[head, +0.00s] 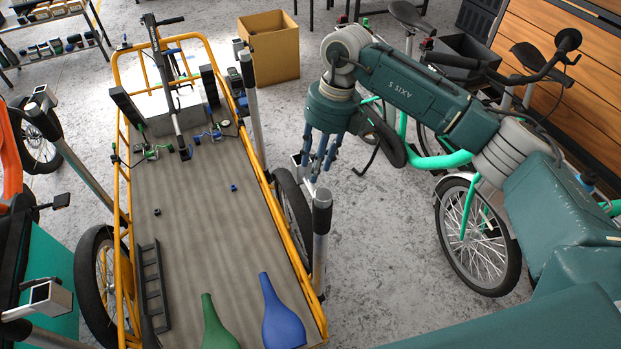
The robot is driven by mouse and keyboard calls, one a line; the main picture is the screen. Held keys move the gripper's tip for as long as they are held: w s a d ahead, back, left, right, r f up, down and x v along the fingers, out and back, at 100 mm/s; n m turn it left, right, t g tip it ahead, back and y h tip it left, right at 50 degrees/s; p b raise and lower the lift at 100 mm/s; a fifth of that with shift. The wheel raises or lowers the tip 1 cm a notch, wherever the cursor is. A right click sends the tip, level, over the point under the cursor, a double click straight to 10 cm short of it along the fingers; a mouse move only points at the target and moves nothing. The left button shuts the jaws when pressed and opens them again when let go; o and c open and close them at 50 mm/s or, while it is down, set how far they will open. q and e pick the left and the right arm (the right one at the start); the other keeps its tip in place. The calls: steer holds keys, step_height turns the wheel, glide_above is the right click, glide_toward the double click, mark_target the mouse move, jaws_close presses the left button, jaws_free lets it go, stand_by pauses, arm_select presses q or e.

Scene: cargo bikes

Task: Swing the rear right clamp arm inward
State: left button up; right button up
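A cargo bike with a yellow tube frame (272,205) and a long flat deck (190,240) stands at the left centre. Grey posts with black tops stand around it. One post (321,235) is at the deck's right side, another (250,85) is farther back on the right, and one (75,160) is on the left. I cannot tell for sure which is the rear right clamp arm. My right gripper (318,172) points down just right of the frame, above the near right post and close to a small metal bracket (297,160). Its finger gap is unclear. My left gripper is not in view.
A blue bottle-shaped object (281,315), a green one (216,325) and a black ladder-like rack (153,285) lie on the deck. A cardboard box (270,55) stands behind. A green bike (470,225) stands right, under my arm. Floor between the bikes is clear.

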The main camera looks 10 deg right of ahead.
mark_target(310, 187)
steer(key=f, duration=0.3)
steer(key=a+f+p, duration=0.1)
steer(key=f, duration=0.2)
steer(key=shift+s+a+f, duration=0.15)
steer(key=shift+a+f, duration=0.05)
steer(key=shift+f, duration=0.2)
jaws_close()
